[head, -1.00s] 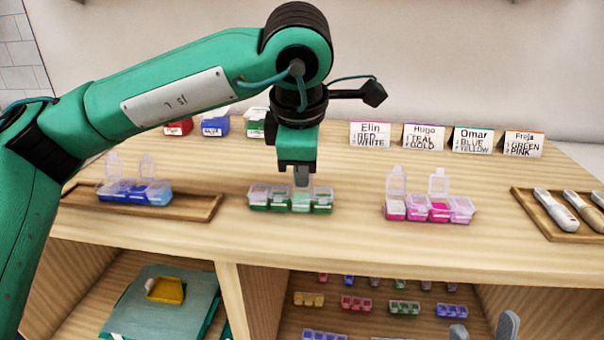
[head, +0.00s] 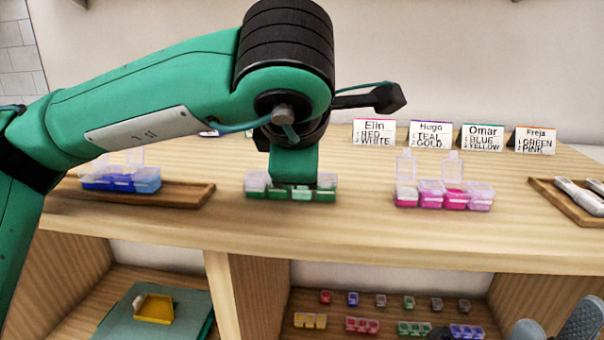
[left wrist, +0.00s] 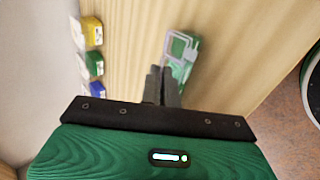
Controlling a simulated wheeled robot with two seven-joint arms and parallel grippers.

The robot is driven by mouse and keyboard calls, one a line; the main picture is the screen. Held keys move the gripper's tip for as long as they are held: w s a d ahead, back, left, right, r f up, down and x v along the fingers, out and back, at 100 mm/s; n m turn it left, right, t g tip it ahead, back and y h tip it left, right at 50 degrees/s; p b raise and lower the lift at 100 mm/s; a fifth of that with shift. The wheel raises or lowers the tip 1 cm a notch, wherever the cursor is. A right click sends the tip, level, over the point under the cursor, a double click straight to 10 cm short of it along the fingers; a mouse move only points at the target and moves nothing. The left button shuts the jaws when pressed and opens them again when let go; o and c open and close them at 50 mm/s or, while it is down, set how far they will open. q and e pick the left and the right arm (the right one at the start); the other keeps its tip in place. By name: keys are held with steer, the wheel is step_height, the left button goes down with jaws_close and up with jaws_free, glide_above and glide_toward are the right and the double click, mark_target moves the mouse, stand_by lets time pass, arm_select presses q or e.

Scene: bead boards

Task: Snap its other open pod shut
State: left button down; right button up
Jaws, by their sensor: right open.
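The green pod box (head: 262,194) sits on the counter, mostly behind my left gripper. Its visible pods have low, pale lids; the middle is partly hidden. My left gripper (left wrist: 162,72) is low over it with its fingers together and empty; the tips are beside the green box (left wrist: 181,48) in the left wrist view, and I cannot tell whether they touch it. The pink pod box (head: 443,200) has two lids standing up. The blue pod box (head: 122,180) has raised lids, partly hidden by my left arm.
A wooden tray (head: 190,194) lies under the blue box; another tray (head: 570,203) at right holds tools. Name cards (head: 430,135) stand at the back. Small pod boxes (head: 362,325) fill the lower shelf. The counter between the green and pink boxes is clear.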

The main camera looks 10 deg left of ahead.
arm_select(q)
steer(key=shift+s, duration=0.1)
stand_by(0.4)
steer(key=c, duration=1.6)
jaws_free()
steer(key=shift+c, duration=0.2)
